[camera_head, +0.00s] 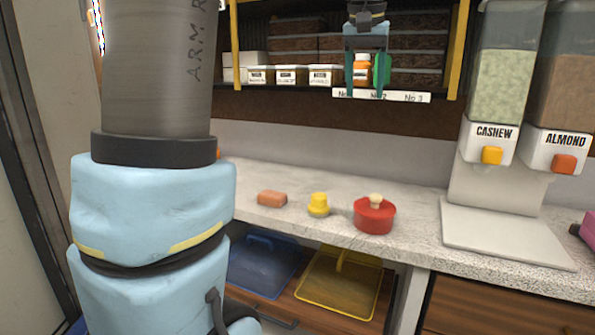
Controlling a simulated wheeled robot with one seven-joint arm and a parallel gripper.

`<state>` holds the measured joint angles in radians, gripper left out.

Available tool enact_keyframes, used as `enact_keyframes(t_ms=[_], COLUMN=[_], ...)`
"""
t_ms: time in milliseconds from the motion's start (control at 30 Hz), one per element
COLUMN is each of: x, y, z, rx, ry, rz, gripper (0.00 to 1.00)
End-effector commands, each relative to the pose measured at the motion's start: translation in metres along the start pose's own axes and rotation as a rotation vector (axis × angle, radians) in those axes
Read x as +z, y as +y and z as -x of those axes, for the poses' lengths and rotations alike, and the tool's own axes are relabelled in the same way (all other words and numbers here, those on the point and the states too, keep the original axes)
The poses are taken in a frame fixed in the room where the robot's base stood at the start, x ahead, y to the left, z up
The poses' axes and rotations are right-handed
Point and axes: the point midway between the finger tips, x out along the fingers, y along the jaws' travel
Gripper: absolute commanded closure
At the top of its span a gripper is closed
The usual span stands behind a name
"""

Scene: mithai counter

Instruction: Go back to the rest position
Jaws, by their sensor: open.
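My gripper (365,90) is at the top centre, in front of the wall shelf. It points down, and its two fingers are apart. A bottle with an orange label or body (362,70) shows between the fingers, and a green item (382,70) shows at the right finger. I cannot tell whether either touches the fingers. The large blue and grey links of my own arm fill the left side and hide part of the counter.
The shelf (410,97) holds labelled boxes (292,75). On the speckled counter (330,232) are a reddish-brown block (272,198), a yellow knobbed piece (318,205) and a red lidded pot (374,215). Cashew (487,135) and almond (560,145) dispensers stand right. Blue (262,265) and yellow (338,285) trays lie below.

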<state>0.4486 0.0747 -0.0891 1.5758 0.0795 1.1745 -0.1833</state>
Motion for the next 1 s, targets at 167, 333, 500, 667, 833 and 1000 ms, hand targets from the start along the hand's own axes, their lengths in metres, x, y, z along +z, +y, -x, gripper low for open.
enact_keyframes(t_ms=[167,333,500,667,833,1000], x=[0.045,0.127,0.216,0.271,0.289,0.288], y=[-0.047,-0.098,-0.128,-0.137,-0.139,-0.139], z=[-0.074,-0.15,-0.198,-0.216,-0.221,-0.221], rx=[-0.017,-0.03,-0.038,-0.043,-0.045,-0.045], ry=[-0.056,-0.113,-0.158,-0.18,-0.185,-0.185], rz=[0.056,0.135,0.211,0.256,0.269,0.268], gripper=[0.38,0.38,0.38,0.38,0.38,0.38])
